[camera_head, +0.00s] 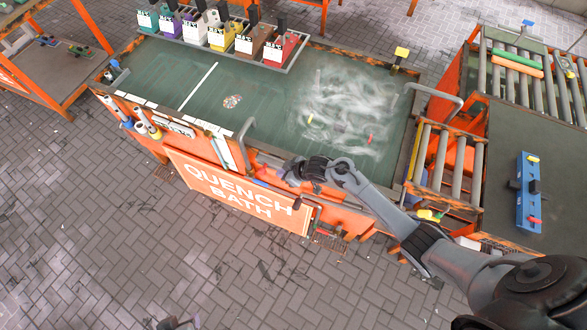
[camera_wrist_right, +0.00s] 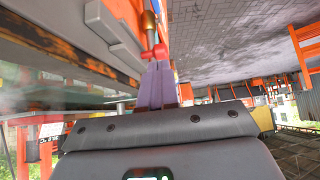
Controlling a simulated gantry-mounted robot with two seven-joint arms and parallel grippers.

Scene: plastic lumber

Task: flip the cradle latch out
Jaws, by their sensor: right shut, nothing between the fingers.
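My right gripper (camera_head: 264,181) is low at the front side of the quench bath (camera_head: 240,100), beside the orange panel lettered "QUENCH BATH". In the right wrist view its closed fingers (camera_wrist_right: 157,84) are together and empty. A small red piece (camera_wrist_right: 154,52) below a brass-coloured cylinder (camera_wrist_right: 149,29) shows at the fingertips; whether they touch is unclear. I cannot tell whether this piece is the cradle latch. In the head view the spot at the fingertips is small and partly hidden by the gripper. My left gripper is not identifiable in these views.
A roller table (camera_head: 455,160) is to the right, with a blue fixture (camera_head: 528,192) beyond. The paved floor (camera_head: 110,220) in front is mostly clear.

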